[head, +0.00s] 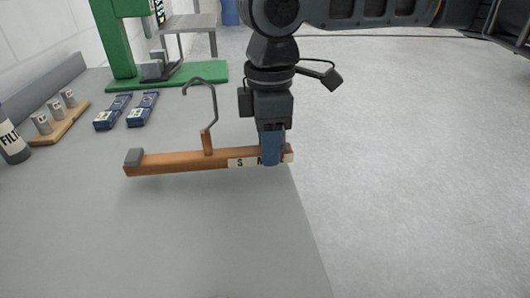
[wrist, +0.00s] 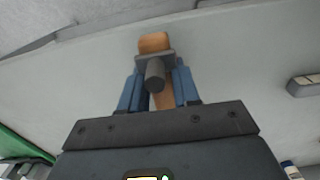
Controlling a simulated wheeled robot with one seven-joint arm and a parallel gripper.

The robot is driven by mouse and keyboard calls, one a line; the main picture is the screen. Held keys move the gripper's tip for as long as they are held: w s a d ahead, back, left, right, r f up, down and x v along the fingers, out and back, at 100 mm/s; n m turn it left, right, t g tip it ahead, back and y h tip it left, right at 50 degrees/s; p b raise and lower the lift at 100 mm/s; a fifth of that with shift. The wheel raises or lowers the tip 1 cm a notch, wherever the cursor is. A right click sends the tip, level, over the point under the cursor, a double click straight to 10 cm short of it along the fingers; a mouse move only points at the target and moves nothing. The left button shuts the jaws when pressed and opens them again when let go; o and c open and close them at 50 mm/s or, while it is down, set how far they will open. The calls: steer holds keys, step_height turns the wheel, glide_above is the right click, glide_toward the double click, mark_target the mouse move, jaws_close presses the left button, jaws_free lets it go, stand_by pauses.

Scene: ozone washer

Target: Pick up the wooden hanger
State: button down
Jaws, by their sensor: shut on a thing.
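The wooden hanger (head: 180,161) is a brown bar with a grey block at its left end, a dark metal hook rising from its middle and a white lettered label near its right end. It shows above or on the grey table; I cannot tell whether it is clear of the surface. My gripper (head: 270,150) points down at the hanger's right end, its blue fingers shut on the bar and hiding part of the label. In the wrist view the bar (wrist: 154,44) runs between the blue fingers of my gripper (wrist: 158,88).
The grey table (head: 150,240) is bare in front of the hanger. Behind it are two blue packets (head: 141,109), a green stand (head: 121,45), a wooden block with small cylinders (head: 58,122) and a dark labelled bottle (head: 12,139). Open floor (head: 420,170) lies to the right.

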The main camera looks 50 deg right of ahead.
steer(key=s+d+r+p, duration=0.4)
steer(key=s+d+r, duration=0.1)
steer(key=d+r, duration=0.5)
steer(key=shift+d+r+p, duration=0.25)
steer(key=shift+r+p, duration=0.1)
steer(key=shift+r, duration=0.6)
steer(key=shift+s, duration=0.15)
